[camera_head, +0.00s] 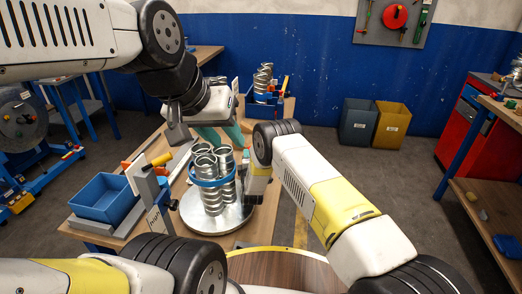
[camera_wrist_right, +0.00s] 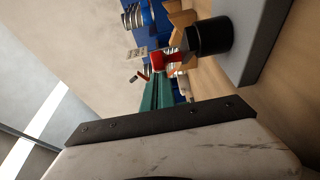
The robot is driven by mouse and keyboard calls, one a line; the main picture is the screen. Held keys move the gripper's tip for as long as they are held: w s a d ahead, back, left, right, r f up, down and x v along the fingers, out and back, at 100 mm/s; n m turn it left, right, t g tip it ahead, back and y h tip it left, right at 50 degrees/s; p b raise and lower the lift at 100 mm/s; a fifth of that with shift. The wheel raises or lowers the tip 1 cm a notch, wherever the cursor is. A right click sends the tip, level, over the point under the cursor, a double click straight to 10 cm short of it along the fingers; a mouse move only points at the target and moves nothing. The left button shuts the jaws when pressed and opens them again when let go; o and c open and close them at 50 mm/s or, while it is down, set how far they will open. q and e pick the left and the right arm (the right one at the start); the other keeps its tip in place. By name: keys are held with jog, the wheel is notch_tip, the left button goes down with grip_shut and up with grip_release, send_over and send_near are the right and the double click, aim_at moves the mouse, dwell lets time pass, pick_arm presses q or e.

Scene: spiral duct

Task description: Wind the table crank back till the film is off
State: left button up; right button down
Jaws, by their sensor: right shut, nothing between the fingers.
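A bundle of silver spiral ducts (camera_head: 211,196) stands upright on a round grey turntable (camera_head: 240,218), with a blue band (camera_head: 212,182) around it. I cannot make out clear film on the ducts. No crank can be told for sure. My right gripper (camera_head: 251,192) is shut and empty, close to the right of the ducts; its fingertips are hard to see in either view. My left gripper (camera_head: 177,132) hangs behind and left of the ducts, partly hidden by its own wrist; its jaw gap does not show.
A blue bin (camera_head: 104,198) stands on the table's left side beside a yellow-handled piece (camera_head: 159,160). Teal parts (camera_head: 209,136) are behind the ducts. A blue tote (camera_head: 263,107) with ducts stands farther back. Grey (camera_head: 358,125) and yellow bins (camera_head: 391,121) stand by the wall.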

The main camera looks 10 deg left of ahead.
jog(key=shift+w+d, duration=0.15)
jog(key=shift+w, duration=0.75)
jog(key=shift+w+d, duration=0.35)
jog(key=shift+w, duration=0.25)
jog(key=shift+s+f, duration=0.1)
dwell(0.6)
